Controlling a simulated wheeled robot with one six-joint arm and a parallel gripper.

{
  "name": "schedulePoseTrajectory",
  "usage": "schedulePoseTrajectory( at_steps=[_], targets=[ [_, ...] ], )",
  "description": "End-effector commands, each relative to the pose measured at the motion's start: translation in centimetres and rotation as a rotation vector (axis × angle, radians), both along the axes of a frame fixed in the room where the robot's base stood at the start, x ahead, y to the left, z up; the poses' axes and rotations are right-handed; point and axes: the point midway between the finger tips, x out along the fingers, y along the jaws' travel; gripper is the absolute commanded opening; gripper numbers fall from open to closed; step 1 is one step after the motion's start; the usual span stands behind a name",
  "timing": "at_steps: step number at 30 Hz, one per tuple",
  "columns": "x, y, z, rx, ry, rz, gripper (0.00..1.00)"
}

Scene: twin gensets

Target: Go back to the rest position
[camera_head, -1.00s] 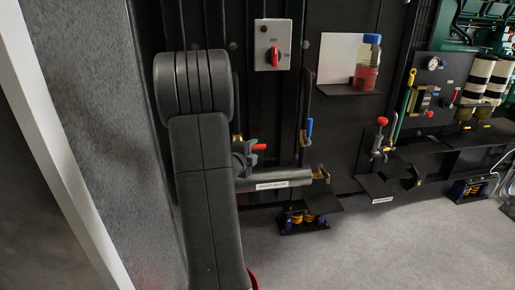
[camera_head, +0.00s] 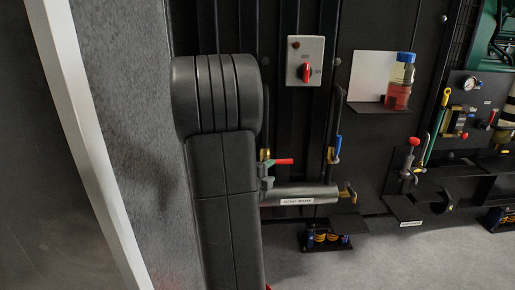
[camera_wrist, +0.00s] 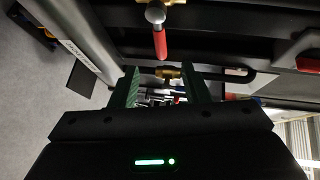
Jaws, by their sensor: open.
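My gripper (camera_wrist: 160,88) shows in the wrist view with its two green-lined fingers apart and nothing between them. Beyond the fingers is a brass valve fitting (camera_wrist: 170,73), and above them hangs a red-handled valve lever (camera_wrist: 160,40). The red lever (camera_head: 284,161) sits just right of my arm, above a labelled grey pipe (camera_head: 300,196).
A switch box (camera_head: 305,62) with a red knob is on the dark panel. A bottle of red liquid (camera_head: 399,82) stands on a small shelf. A grey wall (camera_head: 125,140) with a white post (camera_head: 85,140) is close on the left. Grey floor (camera_head: 400,265) is clear at lower right.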

Motion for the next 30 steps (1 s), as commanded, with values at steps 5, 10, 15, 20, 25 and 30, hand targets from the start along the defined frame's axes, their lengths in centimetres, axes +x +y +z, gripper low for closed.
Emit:
schedulePoseTrajectory(
  at_steps=[5,10,15,20,25,30],
  targets=[
    [2.2,-1.6,-0.6,0.0,0.002,-0.004,0.42],
    [5.1,-3.5,-1.1,0.0,0.001,-0.003,0.42],
    [7.8,-5.4,-1.7,0.0,0.001,-0.003,0.42],
    [10.0,-6.8,-2.1,0.0,0.001,-0.002,0.42],
    [10.8,-7.2,-2.0,-0.034,0.003,0.001,0.42],
    [10.7,-7.3,-1.8,-0.063,0.002,-0.001,0.42]
  ],
)
